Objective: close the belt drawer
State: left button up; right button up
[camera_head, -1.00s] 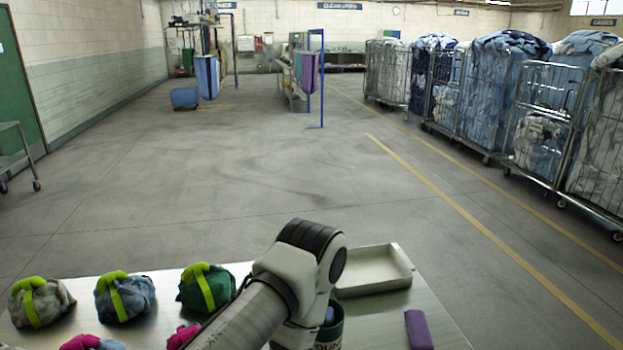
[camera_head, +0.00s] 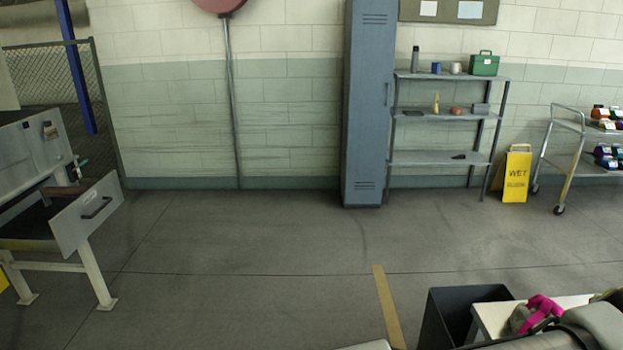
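A grey metal cabinet (camera_head: 30,150) on pale legs stands at the left edge. Its drawer (camera_head: 88,214) is pulled out to the right, with a dark bar handle (camera_head: 97,207) on its front. A brown item shows at the drawer's top edge; what else lies inside is hard to tell. The drawer is several steps of floor away from me. Neither of my grippers shows; only parts that look like my own arm are at the bottom edge, at the right.
A blue-grey locker (camera_head: 367,110), a metal shelf (camera_head: 440,115), a yellow wet-floor sign (camera_head: 516,175) and a trolley (camera_head: 563,155) line the wall. A black bin (camera_head: 450,312) and a white table (camera_head: 487,318) with a pink-and-grey bag (camera_head: 525,318) are near, bottom right. Middle floor is clear.

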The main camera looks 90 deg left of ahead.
aim_at(38, 223)
jog(key=j+u, duration=0.1)
jog(key=u, duration=4)
